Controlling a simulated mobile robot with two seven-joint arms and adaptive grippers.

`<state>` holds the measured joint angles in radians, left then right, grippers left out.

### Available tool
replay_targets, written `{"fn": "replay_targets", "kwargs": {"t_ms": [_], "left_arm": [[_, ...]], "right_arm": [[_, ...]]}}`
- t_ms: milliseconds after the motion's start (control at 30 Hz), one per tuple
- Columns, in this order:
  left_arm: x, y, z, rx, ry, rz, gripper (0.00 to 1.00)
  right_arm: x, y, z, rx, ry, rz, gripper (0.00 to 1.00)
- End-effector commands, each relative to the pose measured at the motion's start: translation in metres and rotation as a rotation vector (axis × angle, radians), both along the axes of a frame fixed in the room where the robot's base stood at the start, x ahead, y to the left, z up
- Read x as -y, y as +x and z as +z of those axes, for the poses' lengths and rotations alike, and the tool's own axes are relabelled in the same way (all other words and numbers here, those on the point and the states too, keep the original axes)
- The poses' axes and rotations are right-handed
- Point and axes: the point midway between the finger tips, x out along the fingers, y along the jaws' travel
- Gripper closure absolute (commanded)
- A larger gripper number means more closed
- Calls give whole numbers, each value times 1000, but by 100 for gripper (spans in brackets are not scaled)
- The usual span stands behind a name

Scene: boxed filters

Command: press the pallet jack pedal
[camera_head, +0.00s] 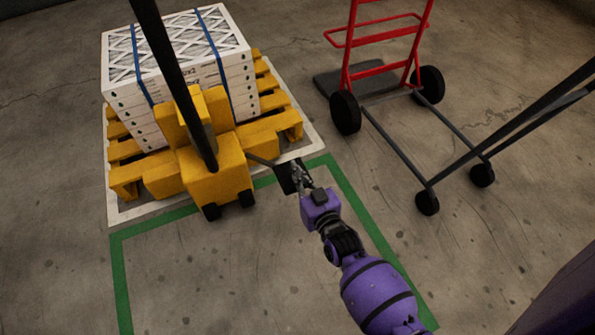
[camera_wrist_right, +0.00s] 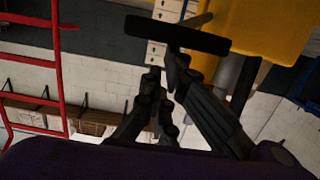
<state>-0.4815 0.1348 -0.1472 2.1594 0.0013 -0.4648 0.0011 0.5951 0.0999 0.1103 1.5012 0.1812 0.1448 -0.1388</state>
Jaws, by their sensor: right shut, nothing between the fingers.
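The yellow pallet jack (camera_head: 215,170) stands in front of a loaded pallet, with its black handle rising up and to the left. Its black pedal (camera_head: 285,180) sticks out to the right on a thin dark rod. My right gripper (camera_head: 298,172) is shut and empty, right at the pedal in the head view. In the right wrist view the pedal (camera_wrist_right: 178,34) is a dark bar just beyond the fingertips of my right gripper (camera_wrist_right: 172,85). I cannot tell if they touch. My left gripper is not in view.
The yellow pallet (camera_head: 125,182) carries stacked white filter boxes (camera_head: 180,60) with blue straps. A red hand truck (camera_head: 385,45) and a dark wheeled frame (camera_head: 425,150) stand to the right. A green floor line (camera_head: 350,200) surrounds clear concrete in front of the jack.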

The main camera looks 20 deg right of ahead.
Motion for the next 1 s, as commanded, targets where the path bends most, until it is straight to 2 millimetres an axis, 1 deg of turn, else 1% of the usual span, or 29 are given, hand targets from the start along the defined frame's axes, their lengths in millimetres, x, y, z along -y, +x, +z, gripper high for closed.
{"fn": "replay_targets", "kwargs": {"t_ms": [33,167,300,500,600,800,1000], "left_arm": [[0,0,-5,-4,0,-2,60],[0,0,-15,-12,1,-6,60],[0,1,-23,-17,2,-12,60],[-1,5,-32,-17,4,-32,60],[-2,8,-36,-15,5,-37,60],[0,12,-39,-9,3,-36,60],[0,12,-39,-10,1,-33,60]], "right_arm": [[0,-4,-12,6,-1,1,100],[0,-10,-25,14,1,0,100],[1,-17,-44,12,1,0,100],[1,-24,-71,10,-1,0,100],[1,-25,-82,10,-1,0,100],[1,-27,-94,8,0,0,100],[2,-28,-97,6,0,-1,100]]}}
